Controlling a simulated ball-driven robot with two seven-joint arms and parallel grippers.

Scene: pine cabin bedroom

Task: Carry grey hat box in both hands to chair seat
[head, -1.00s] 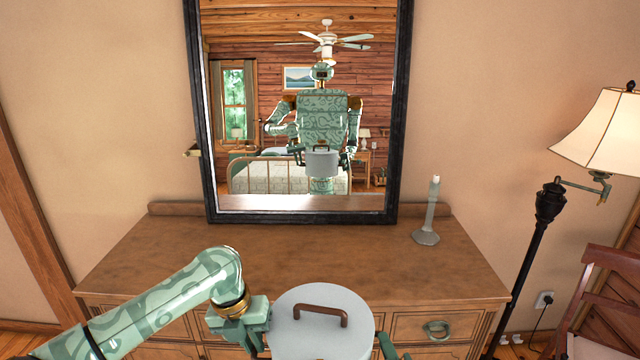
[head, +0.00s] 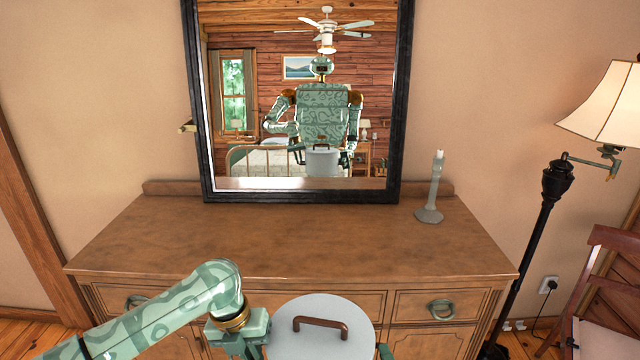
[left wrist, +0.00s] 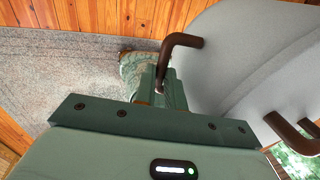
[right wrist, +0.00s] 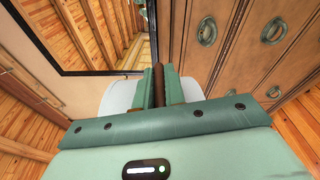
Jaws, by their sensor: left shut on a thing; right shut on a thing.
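The grey hat box (head: 290,325) is at the bottom centre of the head view, in front of the dresser, with a brown handle on its lid. Its lower part is cut off. My left gripper (head: 262,350) is at its left side; in the left wrist view its fingers (left wrist: 163,82) are shut on a brown side handle (left wrist: 182,41). My right gripper (head: 386,352) barely shows at the box's right; in the right wrist view its fingers (right wrist: 158,88) are shut on the other brown side handle. The wooden chair (head: 615,262) is partly visible at the right edge, with a pale seat.
A wooden dresser (head: 300,245) stands just beyond the box, with a black-framed mirror (head: 398,110) behind it. A grey candlestick (head: 431,195) stands at the dresser's right. A black floor lamp (head: 545,215) stands between dresser and chair. The dresser's top is mostly bare.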

